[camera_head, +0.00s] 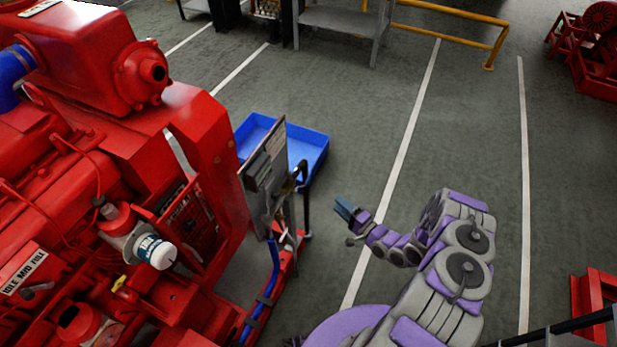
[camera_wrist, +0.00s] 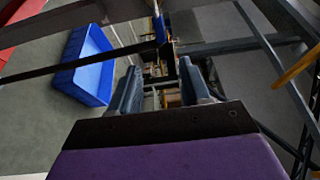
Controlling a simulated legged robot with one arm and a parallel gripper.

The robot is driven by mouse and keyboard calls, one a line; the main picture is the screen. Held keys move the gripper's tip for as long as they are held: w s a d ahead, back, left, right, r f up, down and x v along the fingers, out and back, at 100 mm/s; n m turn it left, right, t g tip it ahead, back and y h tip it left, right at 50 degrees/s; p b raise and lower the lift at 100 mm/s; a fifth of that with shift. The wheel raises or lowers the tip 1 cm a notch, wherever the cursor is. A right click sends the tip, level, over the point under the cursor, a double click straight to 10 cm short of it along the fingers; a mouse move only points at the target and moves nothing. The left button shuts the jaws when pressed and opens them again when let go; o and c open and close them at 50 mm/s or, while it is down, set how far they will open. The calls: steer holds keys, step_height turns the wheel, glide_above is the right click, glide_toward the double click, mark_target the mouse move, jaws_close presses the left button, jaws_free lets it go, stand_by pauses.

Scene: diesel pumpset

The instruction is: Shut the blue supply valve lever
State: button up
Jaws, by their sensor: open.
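My gripper (camera_head: 345,210) is open and empty in the head view, out over the floor to the right of a grey panel. The wrist view shows its two blue-grey fingers (camera_wrist: 160,90) apart, with a gap between them. A narrow blue piece (camera_wrist: 158,28) stands beyond the fingertips in the wrist view, above a dark bracket (camera_wrist: 166,62). I cannot tell for sure whether it is the supply valve lever. In the head view no valve lever shows clearly; a blue pipe (camera_head: 268,285) runs low beside the red engine base.
The red diesel engine (camera_head: 110,130) fills the left. The grey panel (camera_head: 262,180) stands on its base's right side, with dark posts (camera_head: 304,200) behind it. A blue bin (camera_head: 308,150) lies on the floor; the wrist view shows it too (camera_wrist: 92,70).

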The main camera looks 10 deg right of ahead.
mark_target(309, 179)
steer(key=b+x, duration=0.2)
steer(key=x, duration=1.5)
steer(key=shift+w+d, duration=0.1)
steer(key=shift+c, duration=0.2)
jaws_close()
